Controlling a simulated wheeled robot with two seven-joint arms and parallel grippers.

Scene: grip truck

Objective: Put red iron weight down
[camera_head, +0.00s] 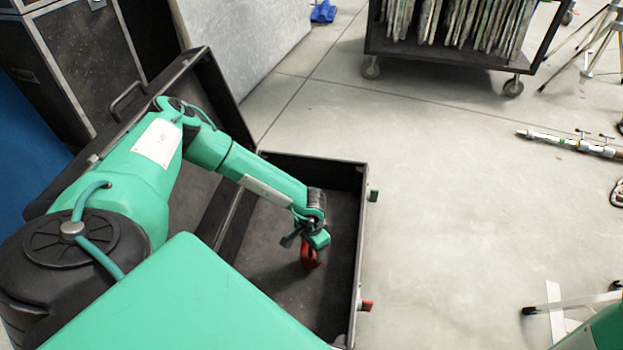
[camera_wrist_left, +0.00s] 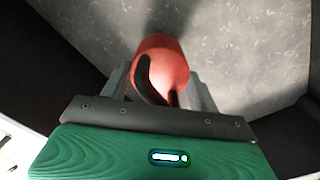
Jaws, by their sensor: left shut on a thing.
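The red iron weight (camera_head: 309,255) is in the head view, inside the open black case (camera_head: 357,215), below the end of my left arm. My left gripper (camera_head: 304,243) is shut on the weight from above. In the left wrist view the weight (camera_wrist_left: 165,58) shows as a red rounded body between the fingers of my left gripper (camera_wrist_left: 160,85). Part of the weight is hidden by the gripper. I cannot tell whether its underside touches the case floor. My right gripper is not in view.
The case's raised lid (camera_head: 215,85) stands at the left, beside my arm. A wheeled cart (camera_head: 440,58) with upright boards stands at the back. A metal pole (camera_head: 570,143) and tripod legs (camera_head: 590,45) are at the right. The grey floor between is clear.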

